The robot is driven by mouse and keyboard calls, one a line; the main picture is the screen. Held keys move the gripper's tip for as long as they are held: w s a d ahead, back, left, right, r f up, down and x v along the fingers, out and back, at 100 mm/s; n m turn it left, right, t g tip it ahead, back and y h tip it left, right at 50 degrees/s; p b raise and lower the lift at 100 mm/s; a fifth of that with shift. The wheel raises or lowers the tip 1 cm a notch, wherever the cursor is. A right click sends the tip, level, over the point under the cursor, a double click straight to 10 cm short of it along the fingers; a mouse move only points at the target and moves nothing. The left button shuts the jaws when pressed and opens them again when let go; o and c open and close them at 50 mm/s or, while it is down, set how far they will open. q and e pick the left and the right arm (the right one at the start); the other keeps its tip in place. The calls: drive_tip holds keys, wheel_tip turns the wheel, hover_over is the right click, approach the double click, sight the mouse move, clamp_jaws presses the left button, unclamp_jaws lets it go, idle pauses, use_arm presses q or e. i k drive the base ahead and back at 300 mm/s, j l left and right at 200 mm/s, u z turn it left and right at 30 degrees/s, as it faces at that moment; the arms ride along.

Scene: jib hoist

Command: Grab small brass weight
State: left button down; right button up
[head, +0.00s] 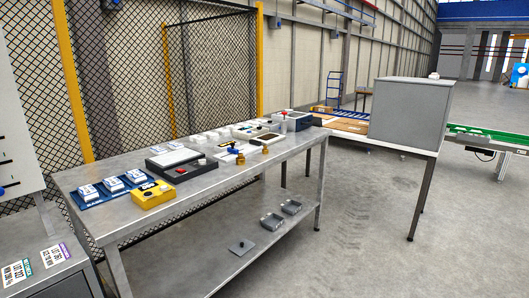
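Two small brass-coloured pieces stand near the front edge of the long steel bench in the head view. One brass piece (240,159) is beside a small blue-topped item, and another brass piece (265,150) is a little farther right. They are too small in the picture to tell surely which is the small brass weight. Neither of my grippers shows in this view.
The steel bench (215,188) also bears a yellow box (153,194), a dark device (182,167) and white blocks on a blue mat (90,205). Grey trays (271,222) lie on its lower shelf. A grey cabinet (411,112) stands right. Open floor lies in front.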

sight(266, 150)
drive_tip(key=i+u, duration=0.15)
drive_tip(key=u, duration=0.2)
drive_tip(key=i+l+u, duration=0.1)
drive_tip(key=u, duration=0.3)
drive_tip(key=i+l+u, duration=0.1)
drive_tip(key=l+u, duration=0.25)
drive_tip(key=i+l+u, duration=0.15)
drive_tip(key=l, duration=0.2)
drive_tip(key=i+l+u, duration=0.2)
drive_tip(key=i+l, duration=0.1)
drive_tip(key=l, duration=0.25)
drive_tip(key=i+l, duration=0.15)
drive_tip(key=l, duration=0.15)
drive_tip(key=i+l, duration=0.1)
drive_tip(key=l, duration=0.25)
